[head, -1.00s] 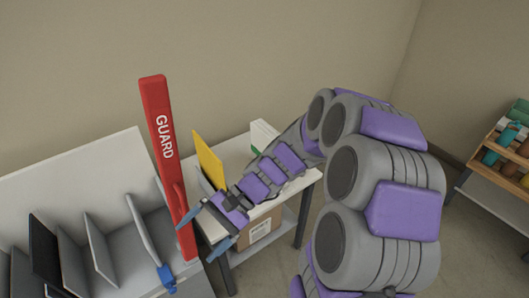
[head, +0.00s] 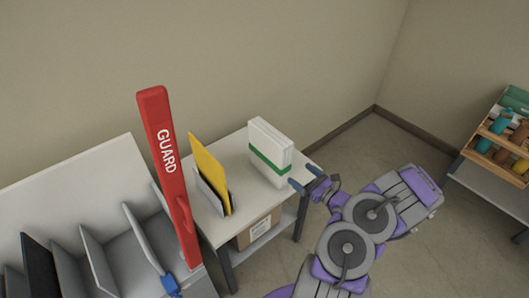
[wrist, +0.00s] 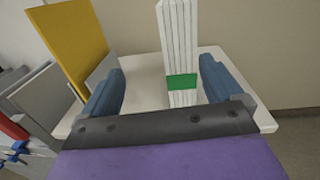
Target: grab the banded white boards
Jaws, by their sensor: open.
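The banded white boards (head: 271,142) stand upright as a stack on the small white table (head: 228,150), with a green band around them. In the wrist view the boards (wrist: 177,40) show edge-on, between my two blue fingers and beyond them. My gripper (head: 304,178) is open and empty at the right edge of the table, just right of the boards. In the wrist view my gripper (wrist: 163,88) has its fingers wide apart on either side of the stack's lower part. I cannot tell whether the fingertips reach past the stack's near edge.
A yellow board (head: 211,172) stands in a grey holder (head: 209,193) left of the boards. A red GUARD post (head: 169,170) rises further left, beside a rack of grey dividers (head: 95,262). A cardboard box (head: 258,228) sits under the table. A shelf of bottles (head: 500,140) stands far right.

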